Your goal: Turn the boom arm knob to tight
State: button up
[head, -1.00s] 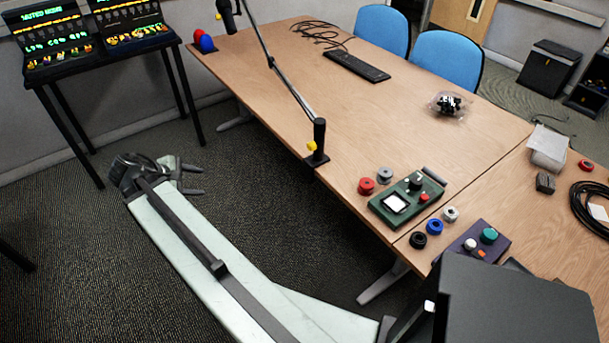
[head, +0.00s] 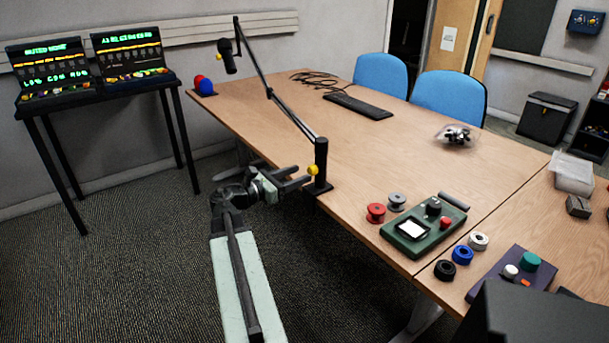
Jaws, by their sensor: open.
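The boom arm (head: 285,106) is clamped at the near left edge of the wooden table by a dark upright post (head: 320,160). Its knob (head: 312,170) is a small yellow piece on the left side of the post. A black microphone (head: 228,56) hangs at the boom's far end. My gripper (head: 299,178) is open, with its fingers pointing right toward the yellow knob. The fingertips look very close to the knob and post; I cannot tell whether they touch. Nothing shows between the fingers.
A green control box (head: 424,230), a red spool (head: 376,213), a grey spool (head: 397,200) and a purple box (head: 512,272) sit to the right on the tables. A keyboard (head: 358,105) lies farther back. The table (head: 300,88) is clear between.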

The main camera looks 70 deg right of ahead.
aim_at(309, 170)
jog(key=x, duration=0.3)
jog(key=shift+d, duration=0.2)
grip_shut()
